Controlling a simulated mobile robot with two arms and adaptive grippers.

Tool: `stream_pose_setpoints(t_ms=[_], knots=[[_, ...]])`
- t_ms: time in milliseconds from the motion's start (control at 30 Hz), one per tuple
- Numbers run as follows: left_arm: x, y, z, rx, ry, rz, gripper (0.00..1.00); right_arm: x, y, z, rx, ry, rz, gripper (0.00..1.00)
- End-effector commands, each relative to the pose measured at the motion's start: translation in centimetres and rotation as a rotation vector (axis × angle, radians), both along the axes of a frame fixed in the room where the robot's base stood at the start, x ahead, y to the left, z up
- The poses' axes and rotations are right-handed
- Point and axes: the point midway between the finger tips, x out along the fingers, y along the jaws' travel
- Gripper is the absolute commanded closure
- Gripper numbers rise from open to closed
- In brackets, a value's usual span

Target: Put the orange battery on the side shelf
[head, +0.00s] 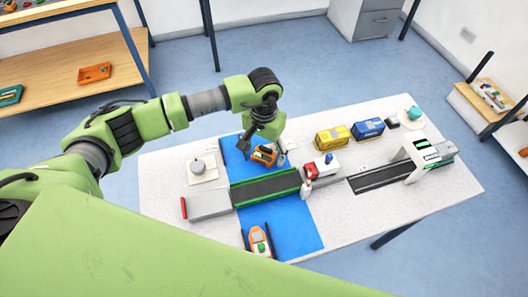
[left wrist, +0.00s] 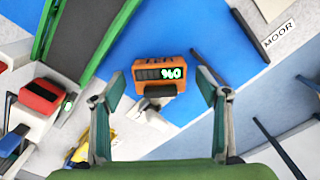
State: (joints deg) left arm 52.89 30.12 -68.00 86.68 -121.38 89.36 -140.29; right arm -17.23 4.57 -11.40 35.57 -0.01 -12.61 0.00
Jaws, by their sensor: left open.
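An orange block with a dark face and a pale green readout, which I take for the orange battery (head: 264,154), lies on the blue area of the table. It also shows in the left wrist view (left wrist: 152,86). My left gripper (head: 262,146) is above it, open, with a finger on either side of the block in the left wrist view (left wrist: 160,78). The fingers look apart from it. A wooden shelf (head: 105,62) stands at the upper left and a smaller one (head: 484,111) at the right edge; I cannot tell which is the side shelf. My right gripper is not in view.
A green-edged conveyor (head: 265,188) crosses the blue area, with an orange and white boat (head: 259,242) in front. Yellow (head: 332,137) and blue (head: 367,129) boxes stand behind. The left shelf holds an orange tray (head: 94,73) and has bare room around it.

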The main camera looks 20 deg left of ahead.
Motion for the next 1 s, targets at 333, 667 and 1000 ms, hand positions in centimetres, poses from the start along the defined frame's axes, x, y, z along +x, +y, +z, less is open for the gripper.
stream_pose_setpoints(t_ms=[333, 667, 1000], knots=[[0.0, 0.0, -0.5, 0.0, -0.001, -0.001, 0.48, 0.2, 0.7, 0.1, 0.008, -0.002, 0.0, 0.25], [0.1, 0.0, -0.4, 0.0, -0.002, 0.0, 0.82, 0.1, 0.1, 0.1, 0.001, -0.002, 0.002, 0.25], [0.3, 0.0, 3.1, -0.001, -0.009, -0.001, 0.82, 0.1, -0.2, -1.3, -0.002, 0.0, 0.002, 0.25]])
